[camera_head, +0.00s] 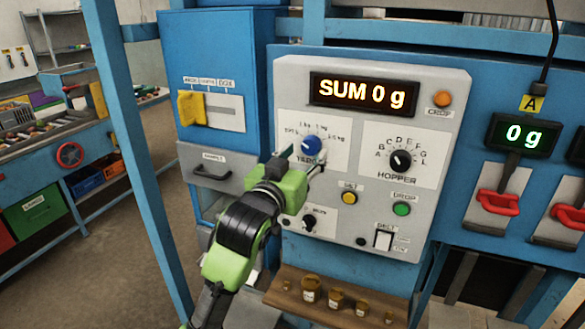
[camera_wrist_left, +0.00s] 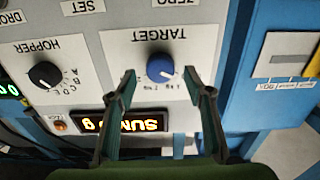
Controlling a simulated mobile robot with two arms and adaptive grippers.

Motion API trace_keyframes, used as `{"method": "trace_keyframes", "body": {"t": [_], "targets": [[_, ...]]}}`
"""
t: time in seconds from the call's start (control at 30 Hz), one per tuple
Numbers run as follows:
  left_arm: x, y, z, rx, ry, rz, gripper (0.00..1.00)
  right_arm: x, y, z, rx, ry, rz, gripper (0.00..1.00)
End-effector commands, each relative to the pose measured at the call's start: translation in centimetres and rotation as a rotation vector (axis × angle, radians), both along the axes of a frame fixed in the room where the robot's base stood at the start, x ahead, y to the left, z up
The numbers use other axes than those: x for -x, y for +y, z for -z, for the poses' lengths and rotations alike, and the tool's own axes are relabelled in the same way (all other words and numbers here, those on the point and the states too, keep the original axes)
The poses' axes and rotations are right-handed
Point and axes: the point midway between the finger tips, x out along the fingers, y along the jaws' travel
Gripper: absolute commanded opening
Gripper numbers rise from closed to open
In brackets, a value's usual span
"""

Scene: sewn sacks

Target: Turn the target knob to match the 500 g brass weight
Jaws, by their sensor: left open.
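The blue target knob (camera_head: 311,145) sits on a white label plate on the grey control panel, with small weight markings around it. It also shows in the left wrist view (camera_wrist_left: 160,68), upside down, with a white pointer mark. My left gripper (camera_head: 302,162) is open in front of the knob. In the left wrist view its fingertips (camera_wrist_left: 160,78) flank the knob on both sides, and I see no contact. Several brass weights (camera_head: 335,298) stand on a wooden shelf (camera_head: 320,311) below the panel; I cannot read their marks. My right gripper is not in view.
The panel has a black hopper knob (camera_head: 401,160), a yellow set button (camera_head: 349,197), a green drop button (camera_head: 401,208) and a display (camera_head: 362,93) reading SUM 0 g. A blue upright (camera_head: 125,120) stands left of my arm. Red clamps (camera_head: 498,202) sit right.

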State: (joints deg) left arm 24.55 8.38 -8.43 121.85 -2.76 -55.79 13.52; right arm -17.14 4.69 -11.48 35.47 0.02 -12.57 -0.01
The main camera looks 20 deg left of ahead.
Motion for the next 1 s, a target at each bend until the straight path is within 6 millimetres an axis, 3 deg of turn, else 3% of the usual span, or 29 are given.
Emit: {"method": "trace_keyframes", "body": {"t": [0.2,0.43,0.6,1.0], "targets": [[4.8,0.2,0.1,0.000,0.000,0.000,0.47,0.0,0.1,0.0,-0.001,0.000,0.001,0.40],[8.4,0.3,0.0,0.000,-0.002,-0.001,0.47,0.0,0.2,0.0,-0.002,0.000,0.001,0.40],[9.3,0.4,0.0,0.000,-0.001,-0.001,0.47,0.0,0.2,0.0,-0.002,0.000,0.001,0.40],[9.4,0.4,0.0,0.000,-0.001,-0.001,0.47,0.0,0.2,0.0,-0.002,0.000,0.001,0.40]]}}
